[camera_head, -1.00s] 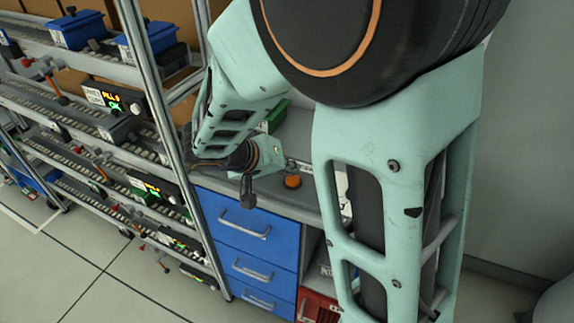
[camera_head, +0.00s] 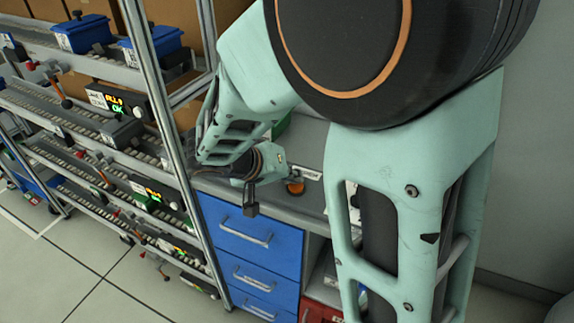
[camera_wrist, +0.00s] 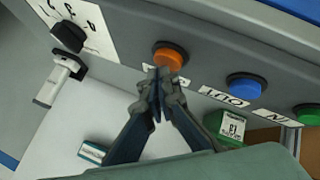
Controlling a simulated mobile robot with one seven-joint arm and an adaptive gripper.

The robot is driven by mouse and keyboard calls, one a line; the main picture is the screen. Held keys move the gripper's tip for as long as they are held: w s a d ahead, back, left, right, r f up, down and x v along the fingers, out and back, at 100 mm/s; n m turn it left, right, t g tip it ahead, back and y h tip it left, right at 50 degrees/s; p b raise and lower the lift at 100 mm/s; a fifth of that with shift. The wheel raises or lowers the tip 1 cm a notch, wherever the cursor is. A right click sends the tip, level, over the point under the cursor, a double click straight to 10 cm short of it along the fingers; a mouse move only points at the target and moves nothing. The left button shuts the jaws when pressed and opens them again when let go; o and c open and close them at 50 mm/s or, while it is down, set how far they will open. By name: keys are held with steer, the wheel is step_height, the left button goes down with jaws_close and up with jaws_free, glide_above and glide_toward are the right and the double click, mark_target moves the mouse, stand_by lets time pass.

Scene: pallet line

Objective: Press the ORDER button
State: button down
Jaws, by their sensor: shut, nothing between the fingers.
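In the wrist view an orange round button (camera_wrist: 171,57) sits in a black ring on a grey panel. My gripper (camera_wrist: 160,76) is shut and empty, its fingertips at the lower left edge of this button. I cannot tell whether they touch it. A white label below the button is mostly hidden by the fingers, so its word cannot be read. In the head view my gripper's fingers are not clear, but my wrist is low over the grey bench (camera_head: 316,200), beside an orange round thing (camera_head: 296,187).
A blue button (camera_wrist: 245,86) and a green button (camera_wrist: 307,114) sit right of the orange one, with labels below. A black knob (camera_wrist: 68,36) is at left. In the head view, blue drawers (camera_head: 250,240) are under the bench and a roller rack (camera_head: 85,125) stands left.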

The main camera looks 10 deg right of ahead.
mark_target(294, 186)
steer(key=shift+f+b, duration=0.4)
steer(key=shift+b, duration=0.2)
stand_by(0.4)
steer(key=shift+r, duration=0.1)
stand_by(0.3)
steer(key=shift+r+p, duration=0.3)
steer(key=shift+r, duration=0.45)
steer(key=shift+r+p, duration=1.15)
steer(key=shift+r, duration=1.4)
